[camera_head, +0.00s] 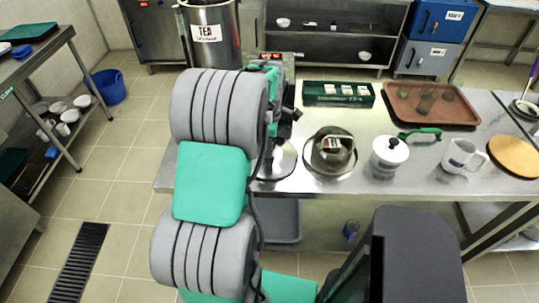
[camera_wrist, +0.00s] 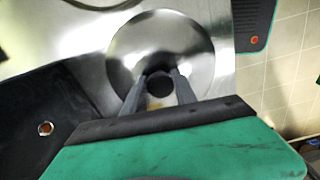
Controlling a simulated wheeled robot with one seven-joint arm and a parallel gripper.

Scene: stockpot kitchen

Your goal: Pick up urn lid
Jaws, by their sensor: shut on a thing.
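The urn lid is a round, shiny metal disc with a dark knob at its centre. In the wrist view the lid (camera_wrist: 200,50) lies flat below my gripper (camera_wrist: 160,76), whose two grey fingers are shut on the knob from both sides. In the head view the lid (camera_head: 284,163) shows at the left end of the steel table (camera_head: 225,180), partly covered by my arm. My fingertips are hidden there. A tall metal urn (camera_head: 212,55) with a TEA label stands behind my arm. I cannot tell whether the lid touches the table.
Behind are a green box (camera_head: 338,101) and a brown tray (camera_head: 405,112) with several glasses.

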